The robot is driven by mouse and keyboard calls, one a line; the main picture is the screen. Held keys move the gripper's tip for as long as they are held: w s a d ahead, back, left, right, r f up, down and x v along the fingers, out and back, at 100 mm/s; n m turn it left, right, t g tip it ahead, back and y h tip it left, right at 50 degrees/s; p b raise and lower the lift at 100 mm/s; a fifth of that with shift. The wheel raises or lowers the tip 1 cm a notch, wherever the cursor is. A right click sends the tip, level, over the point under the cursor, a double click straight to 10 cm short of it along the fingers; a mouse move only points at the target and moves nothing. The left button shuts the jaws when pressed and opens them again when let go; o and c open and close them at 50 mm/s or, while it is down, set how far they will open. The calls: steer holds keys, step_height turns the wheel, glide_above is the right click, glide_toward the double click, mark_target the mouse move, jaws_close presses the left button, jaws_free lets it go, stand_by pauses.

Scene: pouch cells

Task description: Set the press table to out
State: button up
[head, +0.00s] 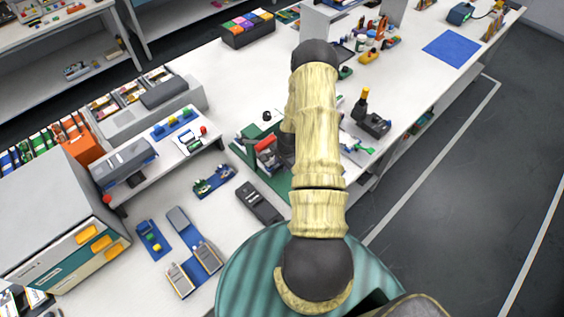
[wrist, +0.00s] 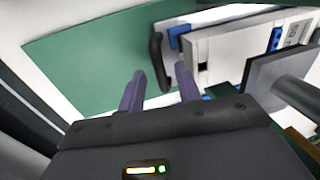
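In the wrist view my gripper (wrist: 161,75) is open, with two purple fingers apart. A dark upright handle (wrist: 157,62) shows between the fingertips in the picture; I cannot tell whether either finger touches it. The handle is at the end of a pale sliding table (wrist: 172,20), which carries a white box-like block (wrist: 225,48) with blue pieces. A grey press plate on a round shaft (wrist: 285,78) is at the right, close to the block. In the head view my arm hides my gripper and most of the device on the green mat (head: 243,152).
The green mat (wrist: 85,60) is bare left of the handle in the wrist view. In the head view a dark handheld device (head: 260,202), a small green board (head: 214,181) and a dark bottle (head: 361,103) stand near my arm. Shelf units line the bench's left side.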

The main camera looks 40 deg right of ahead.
steer(key=shift+w+f, duration=0.1)
steer(key=shift+f, duration=0.15)
jaws_close()
